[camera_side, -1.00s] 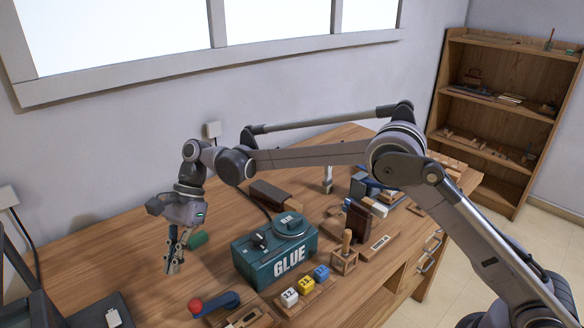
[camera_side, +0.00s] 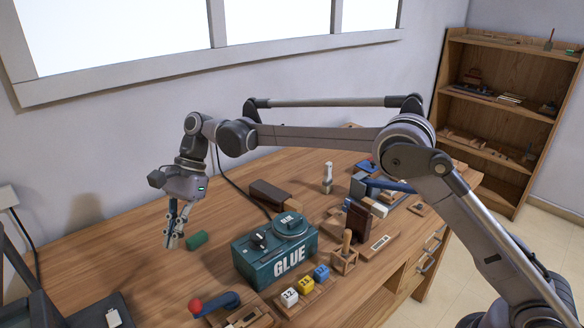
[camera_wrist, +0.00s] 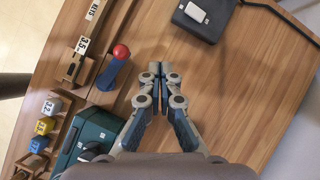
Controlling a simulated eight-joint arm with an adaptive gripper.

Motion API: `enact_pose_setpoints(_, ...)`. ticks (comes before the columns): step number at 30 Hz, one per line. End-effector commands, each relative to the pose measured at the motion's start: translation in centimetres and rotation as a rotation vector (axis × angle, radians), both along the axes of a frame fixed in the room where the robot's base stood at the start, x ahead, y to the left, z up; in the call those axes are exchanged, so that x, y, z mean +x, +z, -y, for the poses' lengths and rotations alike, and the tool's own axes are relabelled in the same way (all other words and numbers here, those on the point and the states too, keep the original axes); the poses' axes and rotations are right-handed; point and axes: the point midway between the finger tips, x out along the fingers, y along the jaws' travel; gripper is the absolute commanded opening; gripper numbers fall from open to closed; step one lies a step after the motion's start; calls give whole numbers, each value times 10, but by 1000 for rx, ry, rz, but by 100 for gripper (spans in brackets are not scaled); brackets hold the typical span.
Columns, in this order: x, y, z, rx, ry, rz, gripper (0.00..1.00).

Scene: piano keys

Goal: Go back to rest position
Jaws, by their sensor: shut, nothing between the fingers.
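My gripper (camera_side: 172,243) hangs above the left part of the wooden desk in the side view, pointing down. Its fingers are shut with nothing between them. In the wrist view the closed fingertips (camera_wrist: 158,68) are over bare wood, to the right of a blue lever with a red ball (camera_wrist: 118,58). My arm reaches from the lower right across the desk, with its elbow raised.
A green glue box (camera_side: 262,258) stands right of my gripper, with yellow, blue and white number cubes (camera_side: 305,284) in front. A dark pad (camera_side: 95,318) is at the lower left. Bare desk surrounds the gripper.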

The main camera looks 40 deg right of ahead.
Motion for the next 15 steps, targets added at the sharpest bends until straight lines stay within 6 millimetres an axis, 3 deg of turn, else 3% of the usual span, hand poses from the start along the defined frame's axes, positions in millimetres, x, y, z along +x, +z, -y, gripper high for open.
enact_pose_setpoints(6,-13,39,51,-29,77,189,0)
enact_pose_setpoints(15,-50,75,122,-114,221,448,0)
